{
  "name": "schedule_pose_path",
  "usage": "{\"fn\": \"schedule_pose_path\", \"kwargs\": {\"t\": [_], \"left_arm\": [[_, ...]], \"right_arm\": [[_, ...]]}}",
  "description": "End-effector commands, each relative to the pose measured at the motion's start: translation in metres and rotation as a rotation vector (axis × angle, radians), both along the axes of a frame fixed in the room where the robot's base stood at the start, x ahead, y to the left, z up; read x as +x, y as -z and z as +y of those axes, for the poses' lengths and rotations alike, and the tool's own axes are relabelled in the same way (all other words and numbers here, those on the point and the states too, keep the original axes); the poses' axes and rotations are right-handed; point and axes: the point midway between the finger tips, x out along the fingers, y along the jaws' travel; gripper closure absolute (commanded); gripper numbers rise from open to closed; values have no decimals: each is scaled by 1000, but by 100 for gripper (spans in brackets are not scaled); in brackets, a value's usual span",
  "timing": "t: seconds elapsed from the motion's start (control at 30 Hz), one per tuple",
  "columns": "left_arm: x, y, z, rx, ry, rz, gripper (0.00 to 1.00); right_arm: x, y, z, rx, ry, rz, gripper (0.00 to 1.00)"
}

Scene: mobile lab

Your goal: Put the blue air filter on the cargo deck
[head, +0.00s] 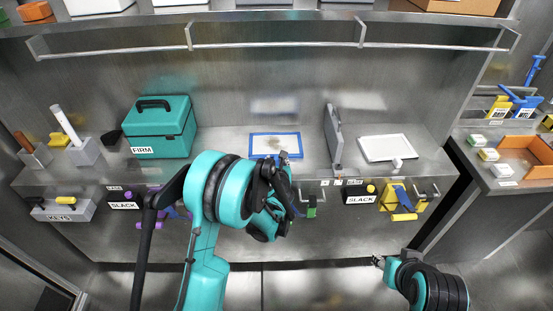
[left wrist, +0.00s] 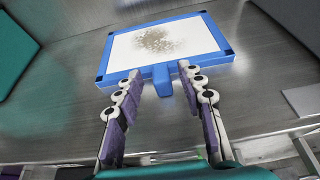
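The blue air filter (head: 276,145) is a flat panel with a blue frame and a white, brown-speckled face. It lies on the metal counter, and its blue tab points toward me. The filter also shows in the left wrist view (left wrist: 165,42), with the tab between my fingers' far ends. My left gripper (left wrist: 160,88) is open, its two purple-padded fingers apart on either side of the tab, not visibly touching it. In the head view the left gripper (head: 287,165) is at the filter's near edge. My right gripper (head: 377,260) is low at the right, away from the counter. I cannot identify the cargo deck.
A teal case (head: 160,128) marked FIRM stands left of the filter. A grey upright panel (head: 334,137) and a white tray (head: 387,148) are to its right. A metal rail (head: 275,44) runs above. Tools hang on the counter's front.

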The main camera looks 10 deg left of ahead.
Motion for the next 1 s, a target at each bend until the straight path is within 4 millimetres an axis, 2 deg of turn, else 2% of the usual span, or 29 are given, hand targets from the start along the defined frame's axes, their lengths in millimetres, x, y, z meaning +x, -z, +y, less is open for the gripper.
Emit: {"fn": "schedule_pose_path", "kwargs": {"t": [0.1, 0.4, 0.57, 0.67, 0.77, 0.83, 1.0], "left_arm": [[-23, -14, -8, 1, 4, -1, 61], [-77, -36, -23, 1, 3, 0, 61], [-91, -41, -26, -6, -1, -1, 61], [-97, -48, -23, -80, -39, -5, 61], [-107, -64, -14, -271, -137, -18, 61], [-120, -79, -5, -465, -242, -31, 61], [-167, -110, 11, -991, -566, -78, 61]], "right_arm": [[0, -13, 0, 0, 0, 0, 60], [0, -31, 0, 0, 0, 0, 60], [0, -33, 0, 0, 0, 0, 60], [0, -34, 0, 0, 0, 0, 60], [0, -33, 0, 0, 0, 0, 60], [0, -33, 0, 0, 0, 0, 60], [0, -33, 0, 0, 0, 0, 60]]}}
